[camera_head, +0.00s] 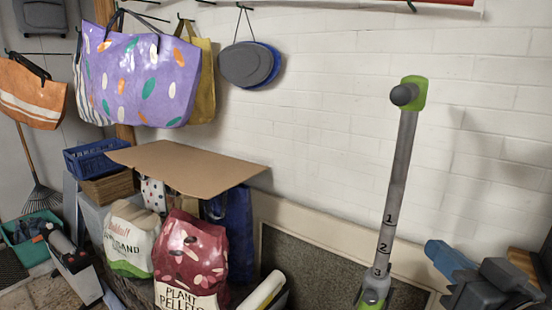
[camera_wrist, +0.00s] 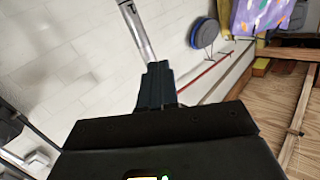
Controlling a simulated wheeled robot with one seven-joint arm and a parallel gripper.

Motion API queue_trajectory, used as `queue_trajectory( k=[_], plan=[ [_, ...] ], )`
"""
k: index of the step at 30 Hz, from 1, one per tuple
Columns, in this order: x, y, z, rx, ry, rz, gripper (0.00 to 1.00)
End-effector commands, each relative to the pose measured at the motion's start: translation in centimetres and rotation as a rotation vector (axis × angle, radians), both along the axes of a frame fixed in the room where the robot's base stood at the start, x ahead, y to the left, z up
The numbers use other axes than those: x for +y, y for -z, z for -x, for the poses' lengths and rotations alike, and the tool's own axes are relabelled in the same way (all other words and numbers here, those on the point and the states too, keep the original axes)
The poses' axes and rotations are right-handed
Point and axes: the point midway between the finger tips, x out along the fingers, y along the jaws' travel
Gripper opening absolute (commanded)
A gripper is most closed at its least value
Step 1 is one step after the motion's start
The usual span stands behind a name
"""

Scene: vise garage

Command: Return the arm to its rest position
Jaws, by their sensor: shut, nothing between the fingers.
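My gripper (camera_wrist: 158,68) shows in the wrist view, its dark fingers together and nothing between them. A grey pole (camera_wrist: 140,30) shows just beyond the fingertips there, against the white wall; I cannot tell how far away it is. In the head view a grey pole (camera_head: 401,160) with green ends, a dark knob and the numbers 1, 2 and 3 rises at right of centre.
A blue and dark grey object (camera_head: 450,258) is at the lower right. Bags of pellets (camera_head: 190,255) and sand (camera_head: 127,240) stand under a cardboard sheet (camera_head: 185,165). A purple bag (camera_head: 140,75) and dark discs (camera_head: 246,64) hang on the white wall (camera_head: 330,120).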

Motion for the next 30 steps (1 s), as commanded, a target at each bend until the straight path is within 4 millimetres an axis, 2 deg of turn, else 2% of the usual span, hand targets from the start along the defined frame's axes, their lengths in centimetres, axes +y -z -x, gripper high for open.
queue_trajectory(
  k=[1, 6, 11, 15, 22, 30],
  plan=[
    [0.3, 2.0, 1.4, 0.021, 0.016, -0.010, 0.00],
    [0.9, 6.6, 5.8, 0.060, 0.073, -0.024, 0.00],
    [1.3, 10.1, 10.6, 0.094, 0.116, -0.017, 0.00],
    [1.7, 12.4, 15.1, 0.121, 0.142, 0.003, 0.00],
    [2.2, 14.4, 23.0, 0.159, 0.160, 0.054, 0.00],
    [2.6, 14.3, 31.6, 0.190, 0.133, 0.130, 0.00]
  ],
)
